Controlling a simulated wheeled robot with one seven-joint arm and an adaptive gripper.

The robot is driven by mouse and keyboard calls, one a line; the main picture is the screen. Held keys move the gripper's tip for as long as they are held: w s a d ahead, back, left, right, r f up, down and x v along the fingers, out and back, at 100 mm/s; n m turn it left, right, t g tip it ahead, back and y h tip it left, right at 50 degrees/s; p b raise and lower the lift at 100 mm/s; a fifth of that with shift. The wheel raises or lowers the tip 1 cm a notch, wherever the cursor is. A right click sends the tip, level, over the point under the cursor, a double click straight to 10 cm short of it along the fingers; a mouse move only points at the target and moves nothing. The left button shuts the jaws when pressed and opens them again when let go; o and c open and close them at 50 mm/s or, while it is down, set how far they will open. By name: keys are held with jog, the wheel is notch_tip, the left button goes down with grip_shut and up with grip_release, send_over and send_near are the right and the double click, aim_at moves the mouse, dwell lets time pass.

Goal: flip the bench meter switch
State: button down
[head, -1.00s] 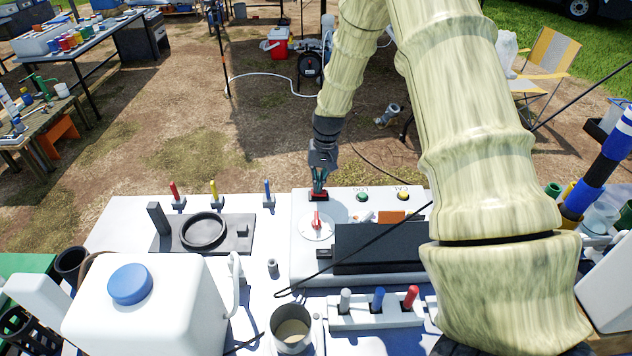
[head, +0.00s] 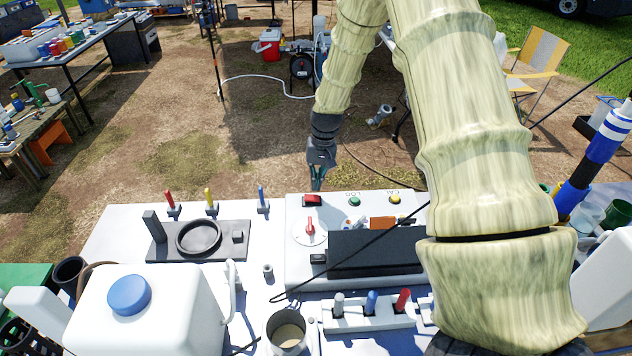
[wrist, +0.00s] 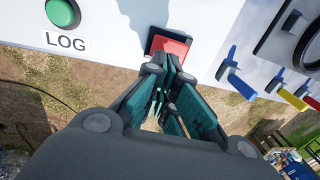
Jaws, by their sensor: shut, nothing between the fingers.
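The bench meter (head: 297,268) is a white box on the table in the head view. Its red rocker switch (head: 312,200) sits at the far left of its top and also shows in the wrist view (wrist: 172,46). My gripper (head: 318,185) is shut and empty, just behind the switch at the meter's far edge. In the wrist view my gripper's fingertips (wrist: 168,66) overlap the switch's near edge; I cannot tell whether they touch it. Part of the switch is hidden behind the fingers there.
Beside the switch are a green LOG button (head: 354,202) and a yellow CAL button (head: 395,199). A red-pointer dial (head: 310,228) lies nearer. Left stand red, yellow and blue valve levers (head: 263,200) and a dark stand (head: 222,254). A white jug (head: 150,310) is in front.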

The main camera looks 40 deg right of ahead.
aim_at(316, 197)
jog(key=shift+r+p, duration=0.3)
jog(key=shift+r, duration=0.4)
jog(key=shift+d+b, duration=0.1)
jog(key=shift+b, duration=0.45)
notch_tip(316, 197, up, 9)
jog(key=s+d+b, duration=0.1)
jog(key=b, duration=0.2)
jog(key=shift+d, duration=0.25)
jog(key=a+n+b, duration=0.1)
jog(key=n+b, duration=0.1)
jog(key=n, duration=0.4)
jog(key=a+n+b, duration=0.1)
jog(key=n+b, duration=0.2)
jog(key=n, duration=0.3)
jog(key=a+r+n+b, duration=0.1)
jog(key=n+b, duration=0.1)
jog(key=n, duration=0.4)
jog(key=shift+s+a+y, duration=0.15)
jog(key=shift+a+y, duration=0.05)
jog(key=shift+y, duration=0.1)
jog(key=shift+f, duration=0.1)
